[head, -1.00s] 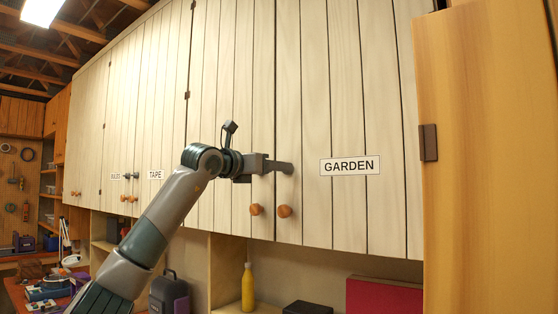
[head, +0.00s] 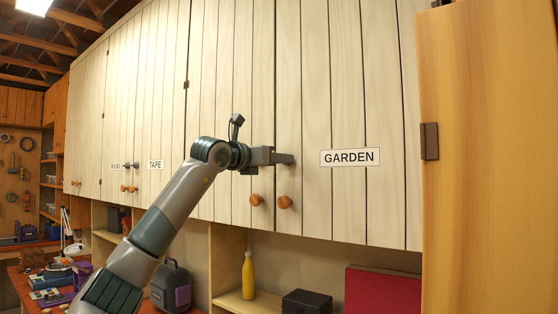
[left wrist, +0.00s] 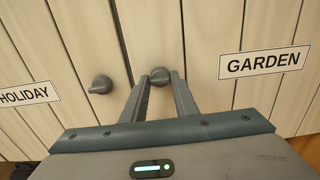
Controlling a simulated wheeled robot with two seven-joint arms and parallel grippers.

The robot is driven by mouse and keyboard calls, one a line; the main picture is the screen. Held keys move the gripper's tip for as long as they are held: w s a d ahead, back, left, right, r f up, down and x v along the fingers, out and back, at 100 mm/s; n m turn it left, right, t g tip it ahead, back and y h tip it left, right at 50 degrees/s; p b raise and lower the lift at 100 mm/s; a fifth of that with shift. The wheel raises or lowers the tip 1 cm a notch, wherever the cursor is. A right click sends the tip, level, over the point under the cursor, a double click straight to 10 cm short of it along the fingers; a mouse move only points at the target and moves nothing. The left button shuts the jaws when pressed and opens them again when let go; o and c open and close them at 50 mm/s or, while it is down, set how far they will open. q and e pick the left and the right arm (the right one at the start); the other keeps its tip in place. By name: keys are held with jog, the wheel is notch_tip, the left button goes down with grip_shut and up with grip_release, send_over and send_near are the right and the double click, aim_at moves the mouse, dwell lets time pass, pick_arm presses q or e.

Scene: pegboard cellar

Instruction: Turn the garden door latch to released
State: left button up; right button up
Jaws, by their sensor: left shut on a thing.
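The garden door latch is a small grey turning knob (left wrist: 159,75) on the pale plank door, left of the GARDEN label (left wrist: 264,62) in the left wrist view. My left gripper (left wrist: 162,80) has one finger on each side of it and is shut on it. How far the latch is turned cannot be told, as the fingers cover part of it. In the head view my left gripper (head: 290,160) reaches the door from the left, above the round wooden knobs (head: 284,202), and hides the latch. My right gripper is not in view.
A similar grey latch (left wrist: 101,84) sits on the neighbouring door, by the HOLIDAY label (left wrist: 27,95). An orange-brown wooden panel (head: 487,150) stands at the right. Below the cupboards are a yellow bottle (head: 248,275), a dark box (head: 306,303) and a red board (head: 383,291).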

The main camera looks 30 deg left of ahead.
pick_arm(q)
jog(key=n+b, duration=1)
jog(key=n, duration=0.7)
jog(key=shift+n, duration=0.4)
jog(key=shift+a+b, duration=0.1)
jog(key=shift+b, duration=0.2)
jog(key=o, duration=1.1)
jog(key=shift+c, duration=0.2)
jog(key=shift+s+f, duration=0.1)
